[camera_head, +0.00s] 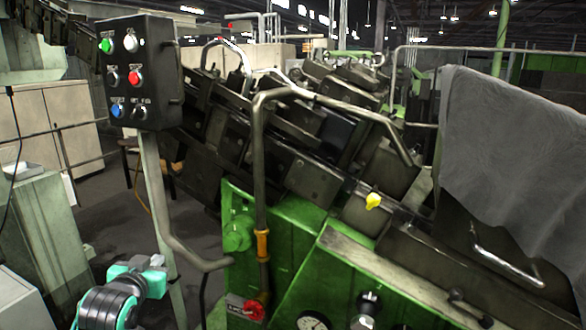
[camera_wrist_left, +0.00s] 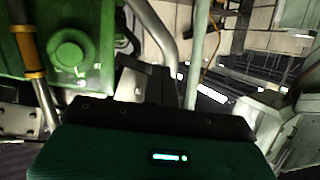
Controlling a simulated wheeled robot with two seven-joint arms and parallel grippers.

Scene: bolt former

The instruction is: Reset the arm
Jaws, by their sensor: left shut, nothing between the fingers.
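My left arm, teal and black, comes in at the bottom left of the head view. My left gripper (camera_head: 156,262) is at its end, shut and empty, just in front of the grey post under the control box. In the left wrist view the gripper (camera_wrist_left: 142,85) shows dark and close up, with the green machine body (camera_wrist_left: 75,45) behind it at the left. The gripper appears apart from the machine. My right gripper is not in view.
The control box (camera_head: 139,72) with coloured buttons stands on a bent post (camera_head: 160,200) near my left arm. The green machine (camera_head: 285,255) with a bent pipe rail (camera_head: 258,150), red knob (camera_head: 246,308) and gauge (camera_head: 313,322) fills the middle and right. A grey cloth (camera_head: 515,150) hangs at the right.

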